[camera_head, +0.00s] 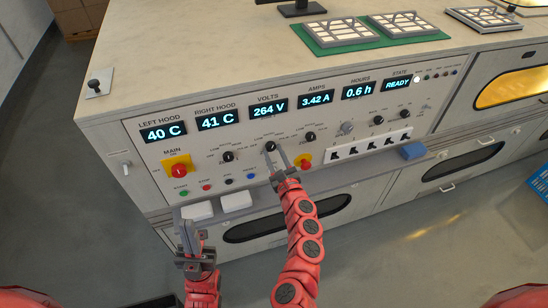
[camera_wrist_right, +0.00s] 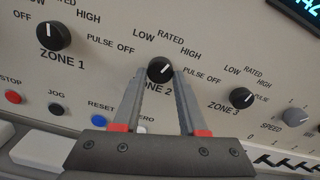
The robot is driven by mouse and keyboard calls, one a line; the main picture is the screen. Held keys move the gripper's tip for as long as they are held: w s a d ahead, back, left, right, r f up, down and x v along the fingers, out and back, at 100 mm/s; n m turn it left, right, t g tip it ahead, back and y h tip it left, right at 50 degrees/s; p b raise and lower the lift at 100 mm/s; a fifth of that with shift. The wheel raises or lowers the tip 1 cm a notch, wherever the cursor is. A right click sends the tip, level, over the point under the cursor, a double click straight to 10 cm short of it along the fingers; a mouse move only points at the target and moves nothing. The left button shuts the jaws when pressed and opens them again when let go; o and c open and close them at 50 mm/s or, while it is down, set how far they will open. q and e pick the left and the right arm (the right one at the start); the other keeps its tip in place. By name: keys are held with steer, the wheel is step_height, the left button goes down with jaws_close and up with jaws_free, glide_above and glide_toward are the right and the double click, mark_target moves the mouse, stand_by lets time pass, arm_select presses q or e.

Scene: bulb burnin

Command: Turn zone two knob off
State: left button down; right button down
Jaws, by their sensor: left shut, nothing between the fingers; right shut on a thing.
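The black zone 2 knob (camera_head: 270,146) sits on the front panel. In the right wrist view the zone 2 knob (camera_wrist_right: 160,70) has its white pointer tilted up and slightly right, away from the OFF label at its left. My right gripper (camera_head: 276,154) is shut on this knob, with one finger on each side; its fingers (camera_wrist_right: 160,85) partly cover the ZONE 2 label. My left gripper (camera_head: 190,238) is shut and empty, low in front of the cabinet and apart from the panel.
The zone 1 knob (camera_wrist_right: 53,37) is left of the gripped knob and the zone 3 knob (camera_wrist_right: 241,98) right of it. A red main switch (camera_head: 179,169) on a yellow plate is further left. White blocks (camera_head: 236,201) lie on the ledge below. Displays (camera_head: 267,108) line the panel top.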

steer(key=n+b, duration=0.2)
steer(key=n, duration=0.2)
steer(key=shift+f+n+b, duration=0.15)
steer(key=shift+n+b, duration=0.15)
steer(key=shift+b, duration=0.1)
steer(key=n+b, duration=0.3)
steer(key=n, duration=0.4)
steer(key=n+b, duration=0.1)
steer(key=n, duration=0.1)
steer(key=n+b, duration=0.1)
steer(key=n, duration=0.1)
steer(key=shift+r, duration=0.25)
steer(key=shift+n+b, duration=1)
steer(key=shift+n, duration=1.2)
steer(key=shift+c, duration=2.2)
jaws_free()
steer(key=shift+s, duration=0.1)
